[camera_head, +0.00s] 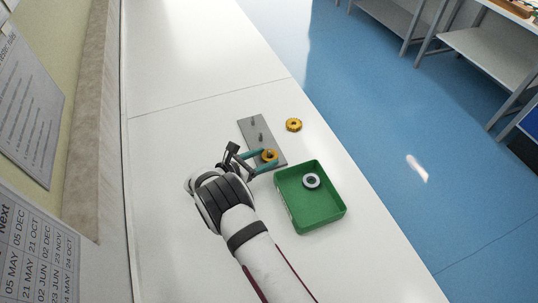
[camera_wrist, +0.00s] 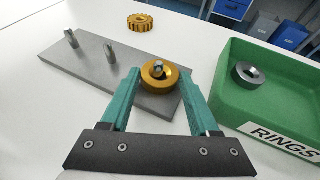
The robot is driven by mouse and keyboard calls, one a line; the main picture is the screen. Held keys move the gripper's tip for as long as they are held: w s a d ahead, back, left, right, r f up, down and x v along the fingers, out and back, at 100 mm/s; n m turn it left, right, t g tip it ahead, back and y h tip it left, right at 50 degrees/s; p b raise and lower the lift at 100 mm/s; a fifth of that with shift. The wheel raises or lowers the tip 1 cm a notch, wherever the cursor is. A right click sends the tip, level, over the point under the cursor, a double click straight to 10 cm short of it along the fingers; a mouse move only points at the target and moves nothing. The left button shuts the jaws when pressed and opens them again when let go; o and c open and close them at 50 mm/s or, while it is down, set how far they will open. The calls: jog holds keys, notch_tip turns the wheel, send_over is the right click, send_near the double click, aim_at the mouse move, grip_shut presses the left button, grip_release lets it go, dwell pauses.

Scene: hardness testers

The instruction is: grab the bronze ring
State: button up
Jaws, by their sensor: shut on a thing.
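The bronze ring (camera_wrist: 159,85) sits around a peg near one end of a grey metal plate (camera_wrist: 82,72); the peg's tip shows in its hole. The ring also shows in the head view (camera_head: 269,156). My gripper (camera_wrist: 160,78) has its two teal fingers on either side of the ring and is shut on it. In the head view my gripper (camera_head: 270,157) reaches over the plate from the left. The ring's lower side and any gap to the plate are hard to make out.
Two bare pegs stand on the plate. A toothed yellow ring (camera_head: 293,125) lies on the white table beyond the plate. A green tray (camera_head: 324,222) labelled RINGS stands at right, close to my gripper, with a grey ring (camera_wrist: 247,75) inside. The table's right edge is near.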

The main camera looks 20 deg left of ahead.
jog(key=shift+d, duration=0.1)
grip_shut()
